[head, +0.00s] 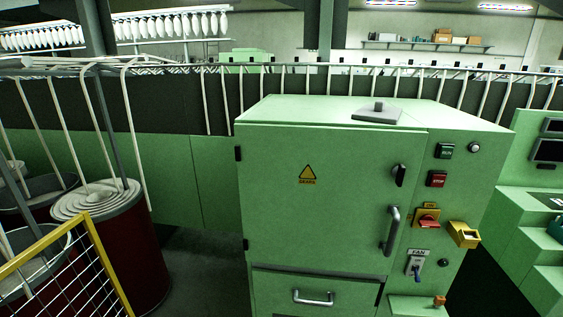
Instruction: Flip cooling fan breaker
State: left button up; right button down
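The cooling fan breaker (414,265) is a small plate labelled FAN with a blue and dark lever, low on the right-hand panel of a green cabinet (318,205). Whether the lever is up or down is too small to tell. Above it on the same panel are a red rotary switch on a yellow plate (427,218), a red STOP button (437,179) and a dark green RUN button (445,151). The cabinet door is closed, with a vertical handle (391,231) and a black latch (399,175). Neither of my grippers is in view.
A yellow box (464,234) sticks out from the cabinet's right edge. A small ledge (418,306) with an orange item juts out below the breaker. A yellow-framed mesh guard (62,275) and dark red drums (135,245) stand at the left.

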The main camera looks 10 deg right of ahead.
aim_at(417, 279)
jog(key=z, duration=1.35)
